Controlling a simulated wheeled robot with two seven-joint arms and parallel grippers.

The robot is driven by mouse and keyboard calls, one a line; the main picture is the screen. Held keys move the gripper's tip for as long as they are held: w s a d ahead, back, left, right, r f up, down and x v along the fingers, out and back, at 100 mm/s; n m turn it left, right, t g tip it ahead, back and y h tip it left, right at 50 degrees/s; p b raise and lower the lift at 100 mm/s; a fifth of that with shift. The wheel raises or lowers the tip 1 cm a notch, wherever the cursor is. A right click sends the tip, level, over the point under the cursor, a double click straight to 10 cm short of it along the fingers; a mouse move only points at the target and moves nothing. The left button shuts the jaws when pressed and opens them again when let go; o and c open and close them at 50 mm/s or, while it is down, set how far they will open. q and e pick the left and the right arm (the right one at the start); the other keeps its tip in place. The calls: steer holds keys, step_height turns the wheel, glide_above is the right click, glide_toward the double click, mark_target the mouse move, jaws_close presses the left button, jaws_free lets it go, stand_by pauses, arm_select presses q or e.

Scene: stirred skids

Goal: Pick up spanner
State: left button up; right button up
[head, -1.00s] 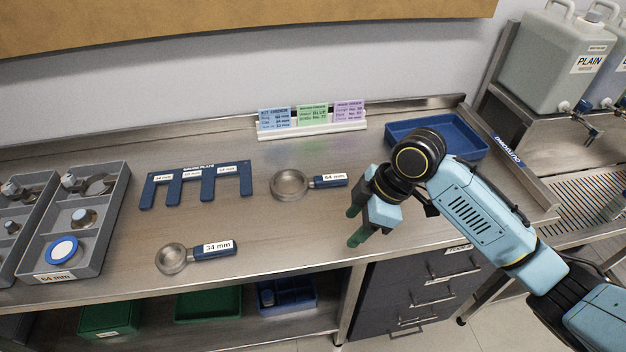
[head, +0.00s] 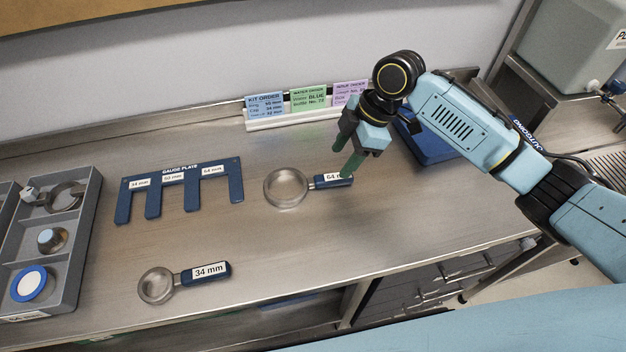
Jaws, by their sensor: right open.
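A spanner with a round metal ring and a blue handle labelled 64 mm (head: 287,187) lies on the steel bench. A smaller spanner labelled 34 mm (head: 157,285) lies nearer the front edge, handle to the right. My right gripper (head: 343,162) is open, its green fingertips pointing down at the 64 mm handle and hiding part of its label. I cannot tell whether the fingers touch the handle. No spanner is visibly held. My left gripper is not in view.
A blue gauge plate (head: 181,171) lies left of the 64 mm spanner. A grey compartment tray (head: 84,230) with parts stands at the left. Order cards (head: 308,99) stand in a holder at the back. A blue tray (head: 432,148) is partly behind my right arm. The front middle is clear.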

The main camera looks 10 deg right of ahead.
mark_target(326, 178)
steer(key=shift+a+f, duration=0.25)
steer(key=shift+f, duration=0.35)
steer(key=shift+w+a+f, duration=0.1)
steer(key=shift+f, duration=0.15)
steer(key=shift+x, duration=1)
steer(key=x, duration=0.2)
steer(key=shift+a+f+b, duration=0.15)
steer(key=shift+a+b, duration=0.15)
steer(key=shift+a, duration=0.1)
steer(key=shift+a+f, duration=0.1)
steer(key=shift+f, duration=0.2)
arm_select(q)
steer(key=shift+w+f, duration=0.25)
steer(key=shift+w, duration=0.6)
arm_select(e)
steer(key=shift+f, duration=0.1)
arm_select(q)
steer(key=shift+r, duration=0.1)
arm_select(e)
steer(key=shift+c, duration=0.3)
